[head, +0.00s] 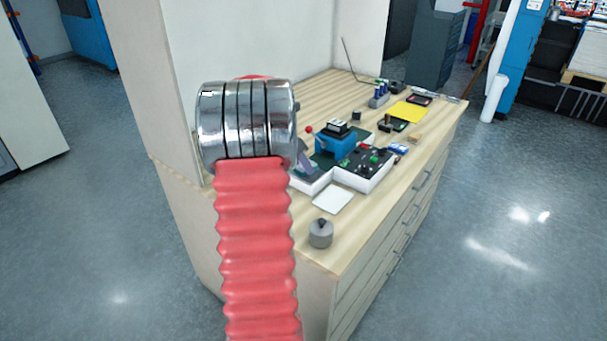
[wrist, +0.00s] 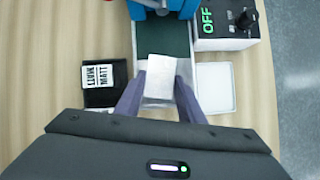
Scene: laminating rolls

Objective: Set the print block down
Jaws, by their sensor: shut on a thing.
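The print block (wrist: 162,68) is a small pale, white-topped piece in the wrist view. My gripper (wrist: 159,84) is shut on it, with a purple finger on each side. The block is over the near part of a narrow white-edged bed with a dark green surface (wrist: 151,40). I cannot tell whether the block touches the bed. In the head view my red arm hides most of the gripper; only a purple finger (head: 305,164) shows beside the bed, and the block is hidden.
A blue machine (head: 336,144) stands at the bed's far end. A black box reading OFF (wrist: 227,22) is to the right, with an empty white tray (wrist: 216,88) below it. A black labelled packet (wrist: 103,86) lies left. A grey weight (head: 321,234) stands near the bench's front corner.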

